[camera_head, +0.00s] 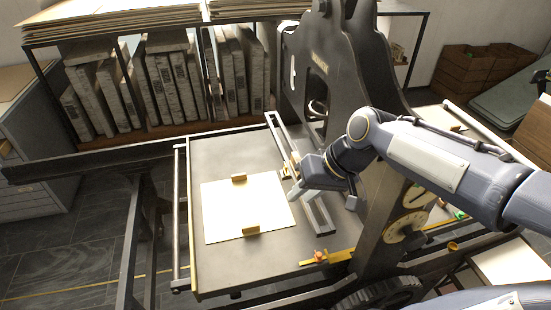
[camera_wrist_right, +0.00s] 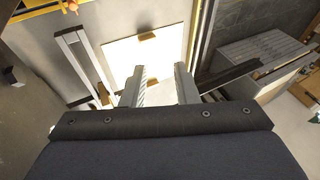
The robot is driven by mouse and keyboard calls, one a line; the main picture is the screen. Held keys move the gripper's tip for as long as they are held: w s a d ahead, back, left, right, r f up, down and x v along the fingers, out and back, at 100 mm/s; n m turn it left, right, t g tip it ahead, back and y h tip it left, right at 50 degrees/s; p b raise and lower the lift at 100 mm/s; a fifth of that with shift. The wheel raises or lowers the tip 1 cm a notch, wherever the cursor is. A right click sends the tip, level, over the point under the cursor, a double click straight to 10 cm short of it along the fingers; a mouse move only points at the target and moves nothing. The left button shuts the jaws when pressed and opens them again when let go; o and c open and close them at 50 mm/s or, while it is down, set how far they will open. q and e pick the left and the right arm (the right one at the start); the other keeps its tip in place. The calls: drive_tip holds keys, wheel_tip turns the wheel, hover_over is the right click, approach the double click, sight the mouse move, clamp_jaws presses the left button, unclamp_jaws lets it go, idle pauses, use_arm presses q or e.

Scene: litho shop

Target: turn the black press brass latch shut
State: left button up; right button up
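The black press (camera_head: 345,50) stands with its tall dark frame behind and right of a grey flat bed (camera_head: 225,155). A small brass fitting (camera_head: 288,168) sits by the metal bar frame (camera_head: 279,135), partly hidden by my right gripper; I cannot tell whether it is the latch. A brass strip with an orange knob (camera_head: 320,257) lies at the bed's near edge. My right gripper (camera_head: 296,191) is above the bed, near the bar frame and the sheet's right edge. In the right wrist view its two fingers (camera_wrist_right: 160,83) are apart with nothing between them. My left gripper is out of view.
A white sheet (camera_head: 240,212) lies on the bed with two brass blocks (camera_head: 239,178) on it. A rail (camera_head: 181,220) runs along the bed's left side. A shelf of stone slabs (camera_head: 170,85) stands behind. Round dials (camera_head: 405,226) are on the press, right.

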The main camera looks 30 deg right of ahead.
drive_tip(key=w+d+g+h+p, duration=0.15)
drive_tip(key=w+d+p, duration=0.4)
drive_tip(key=w, duration=0.85)
drive_tip(key=g+h+p, duration=0.2)
drive_tip(key=g, duration=0.1)
hover_over(285, 164)
drive_tip(key=f, duration=0.9)
drive_tip(key=shift+s, duration=0.2)
drive_tip(key=shift+w+f, duration=0.15)
drive_tip(key=shift+f, duration=0.25)
wheel_tip(285, 164, down, 8)
drive_tip(key=shift+r+p, duration=0.25)
drive_tip(key=shift+p, duration=0.75)
drive_tip(key=shift+c, duration=0.5)
clamp_jaws()
